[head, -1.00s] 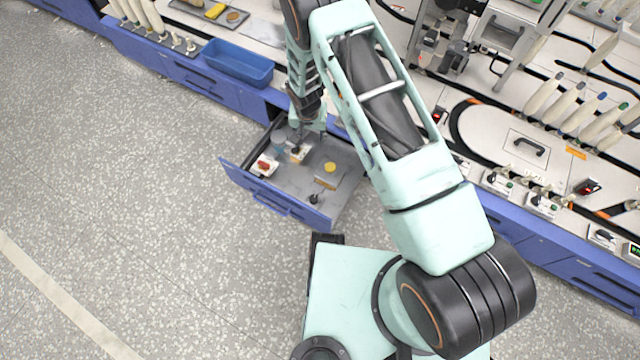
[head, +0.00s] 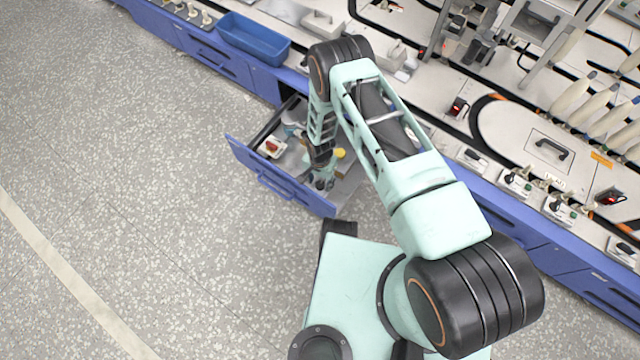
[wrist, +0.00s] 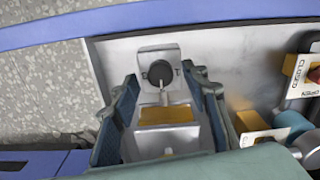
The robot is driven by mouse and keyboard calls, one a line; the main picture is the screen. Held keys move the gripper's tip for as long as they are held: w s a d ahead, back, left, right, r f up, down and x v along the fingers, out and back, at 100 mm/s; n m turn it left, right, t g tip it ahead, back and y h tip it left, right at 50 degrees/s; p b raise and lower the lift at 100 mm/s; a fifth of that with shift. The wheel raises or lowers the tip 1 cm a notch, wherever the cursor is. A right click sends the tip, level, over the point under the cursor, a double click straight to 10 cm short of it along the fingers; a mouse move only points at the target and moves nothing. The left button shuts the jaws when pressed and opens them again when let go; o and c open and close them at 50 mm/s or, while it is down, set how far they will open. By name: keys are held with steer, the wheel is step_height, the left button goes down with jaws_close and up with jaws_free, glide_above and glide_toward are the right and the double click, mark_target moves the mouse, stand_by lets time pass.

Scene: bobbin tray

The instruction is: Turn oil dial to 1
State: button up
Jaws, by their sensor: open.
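A dark round dial (wrist: 160,72) with a thin pale pointer sits on a grey metal mount (wrist: 145,54) in the wrist view. I take it for the oil dial; its markings are too small to read. A yellow plate (wrist: 165,114) lies just below it in the picture. My gripper (wrist: 165,85) is open, with one teal finger on each side of the dial and mount. I cannot tell whether the fingers touch them. In the head view my gripper (head: 322,182) is low inside the open blue drawer (head: 275,183) and largely covers the dial.
A red knob (head: 271,147) on a white plate is in the drawer; its CLOSED/OPEN plate (wrist: 302,75) shows at right in the wrist view. A yellow round part (head: 340,153) is beside my arm. The drawer's blue wall (wrist: 190,20) runs close beyond the dial.

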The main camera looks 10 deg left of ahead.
steer(key=shift+f, duration=0.75)
